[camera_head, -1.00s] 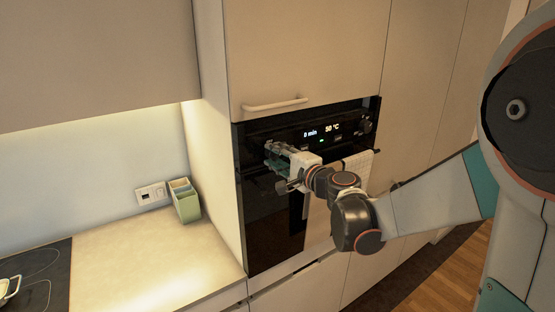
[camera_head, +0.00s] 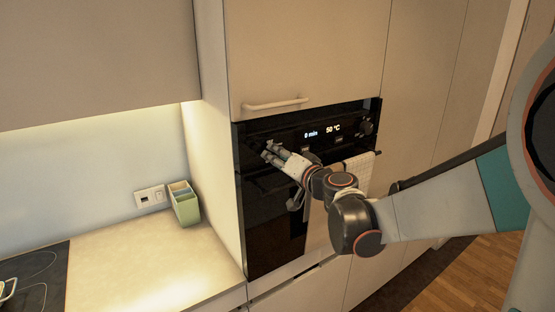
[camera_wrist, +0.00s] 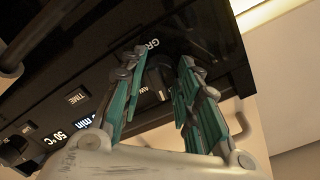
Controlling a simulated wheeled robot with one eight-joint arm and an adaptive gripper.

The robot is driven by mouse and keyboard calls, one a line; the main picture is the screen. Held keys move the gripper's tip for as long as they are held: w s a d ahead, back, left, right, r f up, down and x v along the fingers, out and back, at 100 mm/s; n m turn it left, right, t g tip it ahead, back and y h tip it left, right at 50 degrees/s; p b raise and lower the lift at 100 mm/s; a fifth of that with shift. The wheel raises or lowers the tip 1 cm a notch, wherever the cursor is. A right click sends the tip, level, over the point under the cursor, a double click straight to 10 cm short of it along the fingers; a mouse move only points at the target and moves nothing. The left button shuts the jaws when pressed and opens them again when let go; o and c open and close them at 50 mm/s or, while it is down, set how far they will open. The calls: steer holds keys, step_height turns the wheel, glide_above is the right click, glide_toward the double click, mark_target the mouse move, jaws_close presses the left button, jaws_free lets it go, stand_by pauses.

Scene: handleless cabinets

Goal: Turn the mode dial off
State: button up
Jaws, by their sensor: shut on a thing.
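The mode dial (camera_wrist: 158,80) is a dark knob on the black oven panel, with partly hidden printed labels beside it in the wrist view. My gripper (camera_wrist: 160,72) has its two teal-padded fingers on either side of the knob and is shut on it. In the head view my gripper (camera_head: 268,150) reaches the left part of the oven's control panel, and its fingers hide the dial there. The exact setting of the dial cannot be read.
The oven display (camera_head: 322,131) reads 0 min and 50 °C. Another knob (camera_head: 366,125) is at the panel's right end. A towel (camera_head: 360,170) hangs on the oven handle below. A cabinet handle (camera_head: 275,104) is above. A green container (camera_head: 184,204) stands on the left counter.

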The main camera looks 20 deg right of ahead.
steer(key=shift+n, duration=1)
steer(key=o, duration=1.1)
steer(key=shift+c, duration=0.2)
steer(key=shift+s, duration=0.15)
steer(key=v, duration=0.7)
steer(key=shift+s, duration=0.25)
